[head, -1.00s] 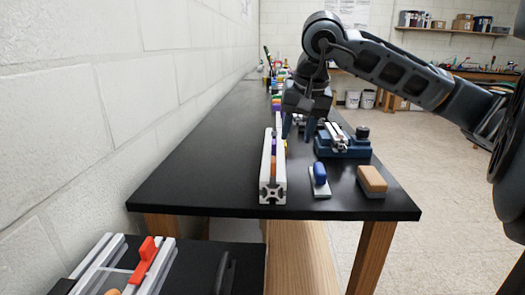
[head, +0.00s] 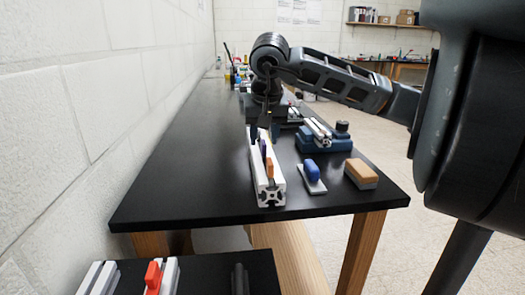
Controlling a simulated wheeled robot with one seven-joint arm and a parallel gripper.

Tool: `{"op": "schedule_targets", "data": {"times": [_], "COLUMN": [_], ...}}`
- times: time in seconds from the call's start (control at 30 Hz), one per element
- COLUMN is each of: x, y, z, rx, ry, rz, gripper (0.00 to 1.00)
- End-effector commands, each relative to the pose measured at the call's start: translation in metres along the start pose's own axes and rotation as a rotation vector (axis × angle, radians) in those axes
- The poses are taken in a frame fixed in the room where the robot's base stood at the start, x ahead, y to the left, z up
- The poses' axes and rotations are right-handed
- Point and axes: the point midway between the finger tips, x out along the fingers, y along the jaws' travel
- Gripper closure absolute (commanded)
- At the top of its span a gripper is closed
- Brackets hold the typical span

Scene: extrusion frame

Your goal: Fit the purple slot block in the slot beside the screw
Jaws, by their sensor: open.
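A pale aluminium extrusion (head: 276,184) lies lengthwise near the front of the black table. A small purple block (head: 263,147) shows at its top slot, behind an orange piece (head: 269,168) in the same line. I cannot tell whether the purple block is fully seated. My gripper (head: 264,133) points down over the extrusion's far part, with its dark fingers apart, just behind the purple block. I cannot tell whether the fingers touch anything. No screw can be made out at this size.
A blue-handled tool (head: 312,172) and a tan-topped block (head: 361,174) lie to the right. A blue vise (head: 324,142) stands behind them. A lower black surface with a red clip (head: 153,277) is at front left. The table's left side is clear.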

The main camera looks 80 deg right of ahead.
Motion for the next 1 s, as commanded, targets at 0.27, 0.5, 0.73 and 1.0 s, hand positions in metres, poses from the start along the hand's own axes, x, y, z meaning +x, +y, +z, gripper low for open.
{"op": "schedule_targets", "data": {"times": [0.27,0.5,0.73,1.0], "x": [0.029,0.03,0.03,0.03], "y": [0.001,0.001,0.001,0.0], "z": [-0.001,-0.001,-0.001,-0.001], "rx": [0.001,0.0,0.0,0.0], "ry": [-0.001,0.0,0.0,0.0], "rz": [0.0,0.001,0.0,0.0], "gripper": [0.57,0.57,0.79,1.0]}}
